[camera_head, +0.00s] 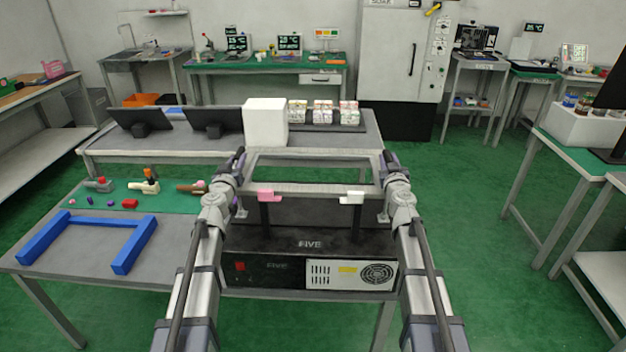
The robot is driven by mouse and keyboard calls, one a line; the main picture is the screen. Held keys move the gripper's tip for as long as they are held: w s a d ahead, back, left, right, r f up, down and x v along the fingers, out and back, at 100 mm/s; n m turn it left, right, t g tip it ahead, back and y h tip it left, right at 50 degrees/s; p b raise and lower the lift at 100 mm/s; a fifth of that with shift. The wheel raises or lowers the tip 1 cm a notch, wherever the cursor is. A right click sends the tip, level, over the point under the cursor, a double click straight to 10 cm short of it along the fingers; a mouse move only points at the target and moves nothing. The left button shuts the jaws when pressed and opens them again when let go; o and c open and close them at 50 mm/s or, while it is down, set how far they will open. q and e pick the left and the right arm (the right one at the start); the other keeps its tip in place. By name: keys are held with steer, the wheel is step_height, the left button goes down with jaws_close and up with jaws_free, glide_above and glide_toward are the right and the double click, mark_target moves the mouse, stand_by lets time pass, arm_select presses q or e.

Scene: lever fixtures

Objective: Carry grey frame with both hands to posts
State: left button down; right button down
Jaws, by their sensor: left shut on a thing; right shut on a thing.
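The grey frame (310,188) is a flat rectangle with an open middle, held roughly level above the black box unit (308,239). My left gripper (239,165) is shut on its left side, and my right gripper (386,166) is shut on its right side. Below the frame's near bar, two dark posts stand on the unit: one with a pink block (266,196) at its top, one with a white block (351,197). The jaw contacts are partly hidden by my wrists. The gap between frame and posts is hard to judge.
A blue U-shaped frame (86,221) lies on the table at left, near a green mat (157,203) with small tools. Behind, another table holds two black screens (215,122), a white box (265,122) and several small packs. Green floor is free at right.

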arm_select(q)
steer(key=shift+f+b, duration=0.4)
steer(key=shift+f, duration=0.2)
arm_select(e)
steer(key=shift+f, duration=0.6)
arm_select(q)
steer(key=c, duration=0.9)
jaws_free()
steer(key=shift+r, duration=0.25)
steer(key=shift+c, duration=0.2)
arm_select(e)
steer(key=c, duration=0.9)
jaws_free()
steer(key=shift+r, duration=0.25)
steer(key=shift+c, duration=0.2)
arm_select(q)
steer(key=o, duration=0.3)
arm_select(e)
steer(key=o, duration=0.3)
arm_select(q)
steer(key=shift+s, duration=0.15)
arm_select(e)
steer(key=s, duration=1.2)
steer(key=shift+s+a, duration=0.1)
steer(key=shift+a, duration=0.25)
arm_select(q)
steer(key=s, duration=1.1)
steer(key=shift+s+a, duration=0.3)
steer(key=shift+s, duration=0.05)
